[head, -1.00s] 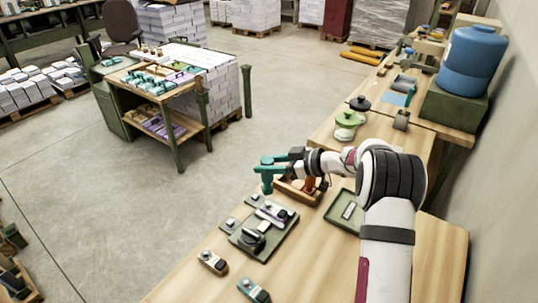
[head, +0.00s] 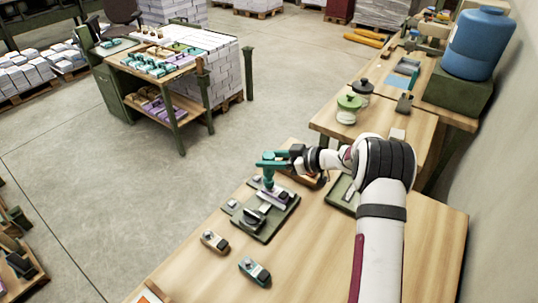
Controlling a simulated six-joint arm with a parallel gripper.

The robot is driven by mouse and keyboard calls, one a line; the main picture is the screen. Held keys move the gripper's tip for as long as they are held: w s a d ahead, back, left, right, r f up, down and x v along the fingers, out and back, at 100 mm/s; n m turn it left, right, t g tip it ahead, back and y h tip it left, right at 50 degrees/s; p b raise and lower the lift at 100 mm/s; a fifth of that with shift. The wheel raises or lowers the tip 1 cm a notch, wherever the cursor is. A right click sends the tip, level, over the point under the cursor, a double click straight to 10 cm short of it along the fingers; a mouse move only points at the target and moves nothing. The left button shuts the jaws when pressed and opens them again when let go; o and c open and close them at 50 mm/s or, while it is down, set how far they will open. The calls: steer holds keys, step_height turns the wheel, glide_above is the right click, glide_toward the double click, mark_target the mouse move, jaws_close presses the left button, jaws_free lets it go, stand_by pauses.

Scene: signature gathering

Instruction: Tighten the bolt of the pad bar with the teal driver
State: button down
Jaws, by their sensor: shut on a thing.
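The teal driver (head: 267,167) is in my gripper (head: 293,158), which is shut on it at its right side. The driver points down, with its lower end over the far end of the pale pad bar (head: 275,200). The bar lies on a dark green plate (head: 268,232) on the wooden table. I cannot tell whether the driver touches the bolt, which is hidden or too small to see. A dark round part (head: 253,217) sits on the plate in front of the bar.
Two small blocks, one brown-based (head: 214,241) and one teal (head: 254,271), lie in front of the plate. The table's front right is clear.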

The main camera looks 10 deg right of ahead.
steer(key=shift+f, duration=0.7)
steer(key=m+t+h, duration=0.2)
steer(key=m, duration=0.1)
steer(key=shift+s+a+t+h, duration=0.15)
steer(key=shift+t+h, duration=0.15)
steer(key=shift+h, duration=0.1)
steer(key=m+t+h, duration=0.1)
steer(key=m+h, duration=0.2)
steer(key=shift+t, duration=0.4)
steer(key=m+t+h, duration=0.1)
steer(key=m+h, duration=0.3)
steer(key=shift+h, duration=0.4)
steer(key=shift+d+m+h, duration=0.2)
steer(key=shift+m+h, duration=1.2)
steer(key=shift+w+d+n+y, duration=0.1)
steer(key=shift+w+n+y, duration=0.1)
steer(key=shift+n+y, duration=0.45)
